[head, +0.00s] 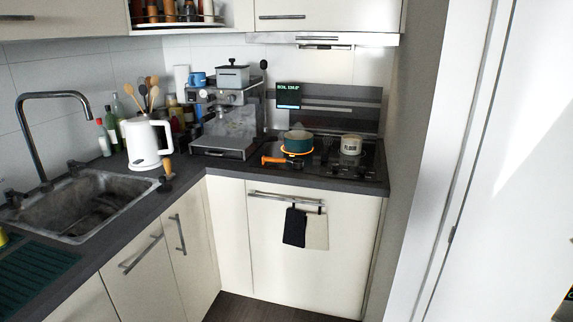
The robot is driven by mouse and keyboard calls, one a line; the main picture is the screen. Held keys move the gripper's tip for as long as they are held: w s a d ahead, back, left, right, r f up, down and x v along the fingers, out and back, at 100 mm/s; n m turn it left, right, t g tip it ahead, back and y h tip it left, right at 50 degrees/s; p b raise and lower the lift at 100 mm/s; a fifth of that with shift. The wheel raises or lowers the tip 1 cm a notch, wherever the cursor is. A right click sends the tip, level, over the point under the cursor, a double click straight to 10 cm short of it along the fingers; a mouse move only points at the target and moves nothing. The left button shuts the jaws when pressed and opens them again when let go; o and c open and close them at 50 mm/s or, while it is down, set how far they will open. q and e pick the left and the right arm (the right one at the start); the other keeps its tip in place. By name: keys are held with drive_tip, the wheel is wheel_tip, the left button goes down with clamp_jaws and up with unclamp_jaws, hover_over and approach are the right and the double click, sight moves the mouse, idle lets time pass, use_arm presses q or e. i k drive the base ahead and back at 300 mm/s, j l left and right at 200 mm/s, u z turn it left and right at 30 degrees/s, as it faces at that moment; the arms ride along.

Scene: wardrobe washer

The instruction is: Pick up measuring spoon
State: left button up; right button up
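I cannot clearly make out a measuring spoon in the head view. Several wooden-looking utensils (149,92) stand upright behind the white kettle (146,143). A small item with an orange-brown upright handle (167,166) stands on the counter just right of the kettle; I cannot tell what it is. Neither of my grippers can be made out. A small dark piece shows at the lower right edge, too cut off to identify.
A teal pot (297,143) and a white canister (351,145) stand on the cooktop (370,172). An espresso machine (228,120) fills the corner. The sink (85,205) is at left. Two cloths hang on the cabinet handle (285,197). A pale wall or door bounds the right.

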sight(283, 162)
drive_tip(key=u, duration=0.45)
drive_tip(key=i+u, duration=0.15)
drive_tip(key=u, duration=0.3)
drive_tip(key=l+u, duration=0.1)
drive_tip(key=u, duration=0.3)
drive_tip(key=l+u, duration=0.1)
drive_tip(key=u, duration=0.35)
drive_tip(key=i+l+u, duration=0.1)
drive_tip(key=u, duration=0.35)
drive_tip(key=l+u, duration=0.1)
drive_tip(key=u, duration=0.35)
drive_tip(key=i+l+u, duration=0.1)
drive_tip(key=l+u, duration=0.15)
drive_tip(key=l, duration=0.25)
drive_tip(key=l+u, duration=0.25)
drive_tip(key=l, duration=0.3)
drive_tip(key=l+z, duration=0.2)
drive_tip(key=l, duration=0.4)
drive_tip(key=l+z, duration=0.2)
drive_tip(key=l, duration=0.35)
drive_tip(key=i+l+z, duration=0.15)
drive_tip(key=l, duration=0.45)
drive_tip(key=l+z, duration=0.35)
drive_tip(key=z, duration=0.15)
drive_tip(key=l+z, duration=0.3)
drive_tip(key=z, duration=0.15)
drive_tip(key=i, duration=0.05)
